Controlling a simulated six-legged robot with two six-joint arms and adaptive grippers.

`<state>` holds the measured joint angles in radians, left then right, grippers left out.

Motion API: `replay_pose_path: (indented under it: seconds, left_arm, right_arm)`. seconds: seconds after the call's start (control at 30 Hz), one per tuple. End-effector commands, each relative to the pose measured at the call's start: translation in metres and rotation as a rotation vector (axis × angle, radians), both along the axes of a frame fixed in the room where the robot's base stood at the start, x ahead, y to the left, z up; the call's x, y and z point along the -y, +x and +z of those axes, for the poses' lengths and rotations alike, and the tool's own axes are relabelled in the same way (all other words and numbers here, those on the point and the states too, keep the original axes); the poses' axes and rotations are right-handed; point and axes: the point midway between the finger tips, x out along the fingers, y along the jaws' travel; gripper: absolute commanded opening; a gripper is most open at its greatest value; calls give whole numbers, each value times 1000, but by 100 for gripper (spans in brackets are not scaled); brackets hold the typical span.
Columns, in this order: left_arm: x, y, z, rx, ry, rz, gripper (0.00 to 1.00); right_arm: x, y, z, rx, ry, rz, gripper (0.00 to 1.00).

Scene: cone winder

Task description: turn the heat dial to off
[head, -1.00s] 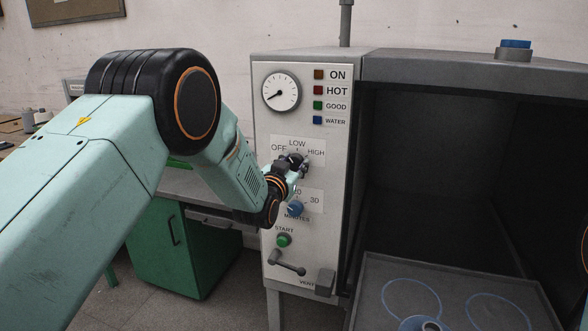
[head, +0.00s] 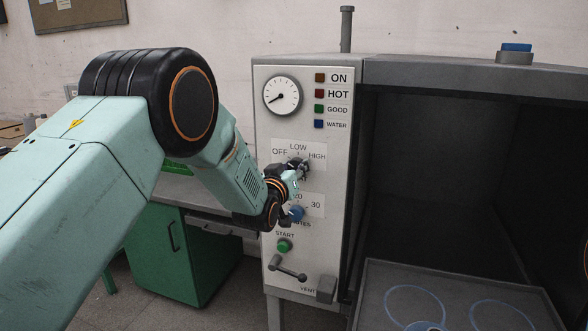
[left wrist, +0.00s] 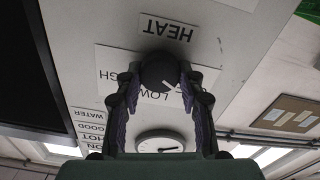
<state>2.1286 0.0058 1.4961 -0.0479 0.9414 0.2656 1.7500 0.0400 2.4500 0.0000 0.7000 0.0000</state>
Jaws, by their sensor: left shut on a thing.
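The heat dial (left wrist: 160,70) is a dark round knob on the control panel, under the upside-down HEAT label in the left wrist view. Its white pointer line slants down and right there, toward the side between LOW and the end hidden by a finger. My left gripper (left wrist: 161,88) is shut on the dial, one finger on each side. In the head view, the left gripper (head: 299,168) is at the panel below the OFF, LOW and HIGH marks, and it hides most of the dial. My right gripper is not in view.
Below the gripper are the blue minutes dial (head: 296,213), partly covered by my wrist, the green START button (head: 284,245) and a vent lever (head: 288,268). A gauge (head: 282,96) sits above. The open dark chamber with a tray (head: 460,275) is to the right.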

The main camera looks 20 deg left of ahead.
Motion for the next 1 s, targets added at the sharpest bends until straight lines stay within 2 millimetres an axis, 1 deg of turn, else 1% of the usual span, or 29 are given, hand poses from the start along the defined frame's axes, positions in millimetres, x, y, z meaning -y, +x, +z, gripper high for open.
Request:
replay_pose_path:
  seconds: [0.03,0.23,0.27,0.5,0.83,0.93,1.0]
  left_arm:
    - [1,-2,-9,-19,0,-2,7]
    - [1,-2,-9,-20,1,-2,7]
    - [1,-2,-9,-20,1,-2,41]
    - [0,-1,-5,-10,0,0,61]
    - [0,-2,-2,-5,1,0,61]
    - [0,-7,-1,-4,1,0,61]
    - [0,-14,-1,-5,1,0,61]
  right_arm:
    - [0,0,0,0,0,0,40]
    - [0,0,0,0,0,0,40]
    - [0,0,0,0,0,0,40]
    - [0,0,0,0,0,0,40]
    - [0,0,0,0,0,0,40]
    - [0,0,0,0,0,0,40]
    - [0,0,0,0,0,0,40]
